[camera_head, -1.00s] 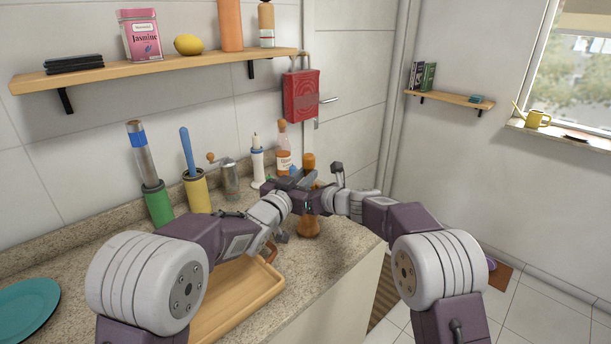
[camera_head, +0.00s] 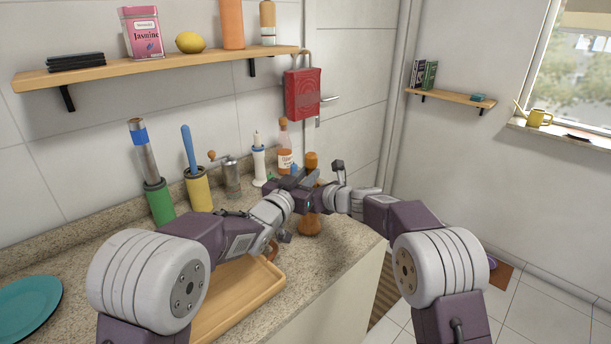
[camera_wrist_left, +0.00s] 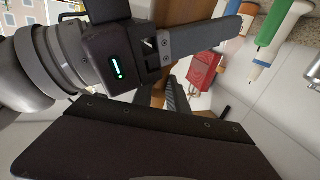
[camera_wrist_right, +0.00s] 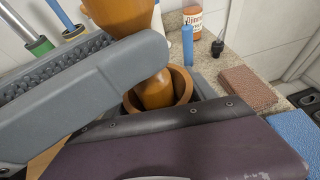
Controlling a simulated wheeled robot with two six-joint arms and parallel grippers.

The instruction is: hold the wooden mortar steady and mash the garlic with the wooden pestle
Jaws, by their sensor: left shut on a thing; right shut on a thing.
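The wooden pestle (camera_head: 311,160) stands up past my grippers in the head view. In the right wrist view, the pestle (camera_wrist_right: 155,90) leans, with its rounded lower end inside the wooden mortar (camera_wrist_right: 183,83). The mortar (camera_head: 310,224) shows below the grippers in the head view, near the counter's edge. My left gripper (camera_head: 300,181) is shut on the pestle; its ridged finger crosses it in the right wrist view. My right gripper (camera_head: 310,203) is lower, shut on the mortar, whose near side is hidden. The garlic cannot be seen.
A wooden tray (camera_head: 240,300) lies under my left arm and a teal plate (camera_head: 30,305) at far left. A bottle (camera_head: 284,145), a metal grinder (camera_head: 231,178) and utensil holders (camera_head: 198,192) line the wall.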

